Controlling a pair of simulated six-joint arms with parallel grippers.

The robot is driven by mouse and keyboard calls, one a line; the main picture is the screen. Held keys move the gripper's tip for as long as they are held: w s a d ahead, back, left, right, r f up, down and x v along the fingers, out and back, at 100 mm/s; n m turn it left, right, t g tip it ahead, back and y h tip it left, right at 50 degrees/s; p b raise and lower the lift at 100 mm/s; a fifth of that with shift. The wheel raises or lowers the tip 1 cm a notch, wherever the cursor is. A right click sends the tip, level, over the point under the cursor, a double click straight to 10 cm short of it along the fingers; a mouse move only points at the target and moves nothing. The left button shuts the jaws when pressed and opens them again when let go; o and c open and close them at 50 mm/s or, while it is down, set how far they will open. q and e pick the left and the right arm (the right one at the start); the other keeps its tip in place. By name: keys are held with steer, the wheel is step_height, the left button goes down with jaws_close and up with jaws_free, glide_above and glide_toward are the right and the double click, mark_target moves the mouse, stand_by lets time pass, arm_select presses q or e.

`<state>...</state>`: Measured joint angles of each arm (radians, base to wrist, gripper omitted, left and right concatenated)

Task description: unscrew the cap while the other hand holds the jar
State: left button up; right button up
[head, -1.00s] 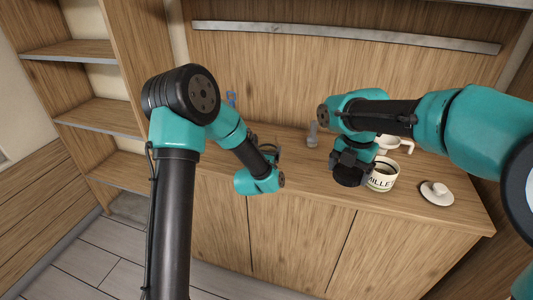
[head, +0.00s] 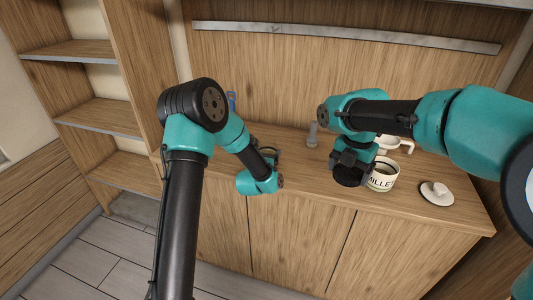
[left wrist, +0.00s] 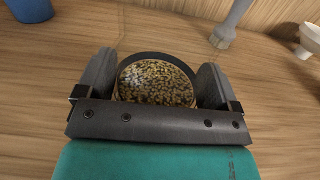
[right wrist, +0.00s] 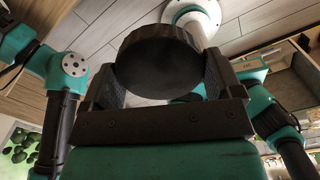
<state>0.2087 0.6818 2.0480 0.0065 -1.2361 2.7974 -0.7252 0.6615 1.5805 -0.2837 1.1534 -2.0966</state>
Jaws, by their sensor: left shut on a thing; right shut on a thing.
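The jar (left wrist: 157,82) shows from above in the left wrist view, its round mouth uncovered, with a dark rim and speckled seed-like contents. My left gripper (left wrist: 157,68) is shut on it, one finger on each side; in the head view my left gripper (head: 268,160) is at the counter and mostly hides the jar. The cap (right wrist: 158,58), a black disc, is between the fingers of my right gripper (right wrist: 157,72), which is shut on it. In the head view the cap (head: 348,178) hangs below my right gripper (head: 352,162), apart from the jar and beside a canister.
A white canister with a dark "MILLE" label (head: 382,183) stands close beside my right gripper. A white lid with a knob (head: 437,195) lies to its right. A white mug (head: 402,146) and a grey brush (head: 312,138) stand behind. A blue cup (left wrist: 30,9) is near the jar.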

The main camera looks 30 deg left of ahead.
arm_select(q)
steer(key=shift+f, duration=0.1)
steer(key=o, duration=1.5)
steer(key=shift+s, duration=0.2)
steer(key=v, duration=1.1)
steer(key=shift+s+d, duration=0.15)
steer(key=shift+s, duration=0.2)
